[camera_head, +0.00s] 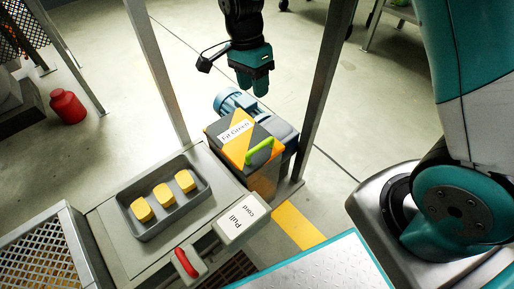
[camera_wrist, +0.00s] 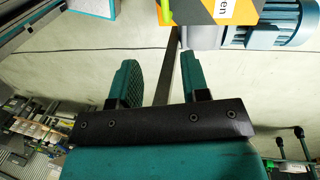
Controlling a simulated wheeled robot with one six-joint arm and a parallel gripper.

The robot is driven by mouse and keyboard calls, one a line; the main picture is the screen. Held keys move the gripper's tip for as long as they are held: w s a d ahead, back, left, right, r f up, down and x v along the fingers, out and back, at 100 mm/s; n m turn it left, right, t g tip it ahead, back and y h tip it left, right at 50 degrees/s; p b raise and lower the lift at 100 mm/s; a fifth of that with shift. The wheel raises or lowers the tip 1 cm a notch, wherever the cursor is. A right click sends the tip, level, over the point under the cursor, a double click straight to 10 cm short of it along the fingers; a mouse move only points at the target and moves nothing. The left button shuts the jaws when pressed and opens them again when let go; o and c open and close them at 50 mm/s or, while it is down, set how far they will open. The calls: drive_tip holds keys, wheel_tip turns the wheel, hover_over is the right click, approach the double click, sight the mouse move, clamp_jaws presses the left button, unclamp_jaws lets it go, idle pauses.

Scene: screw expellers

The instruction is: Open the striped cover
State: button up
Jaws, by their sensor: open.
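The striped cover (camera_head: 238,140), yellow and dark with a "Fit Green" label and a green handle (camera_head: 259,151), sits shut on top of a box beside a blue motor. In the wrist view part of the striped cover (camera_wrist: 229,10) shows at the top edge, with only a bit of the green handle (camera_wrist: 166,12) in sight. My gripper (camera_head: 255,90) hangs above and behind the cover, apart from it. In the wrist view my gripper's two teal fingers (camera_wrist: 155,85) are spread with nothing between them.
A grey tray (camera_head: 149,232) with yellow blocks, a "Pull cord" box (camera_head: 241,222) and a red handle (camera_head: 186,262) lie in front. Metal posts (camera_head: 322,85) flank the cover. The blue motor (camera_head: 232,101) lies behind it. Open floor lies beyond.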

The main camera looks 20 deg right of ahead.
wheel_tip(320, 180, down, 2)
drive_tip(key=b, duration=0.6)
hover_over(261, 140)
drive_tip(key=s+a, duration=0.2)
drive_tip(key=s, duration=0.2)
drive_tip(key=shift+m, duration=0.3)
drive_tip(key=f, duration=1.6)
drive_tip(key=shift+s+f, duration=0.2)
drive_tip(key=shift+f, duration=0.1)
drive_tip(key=shift+r, duration=0.1)
clamp_jaws()
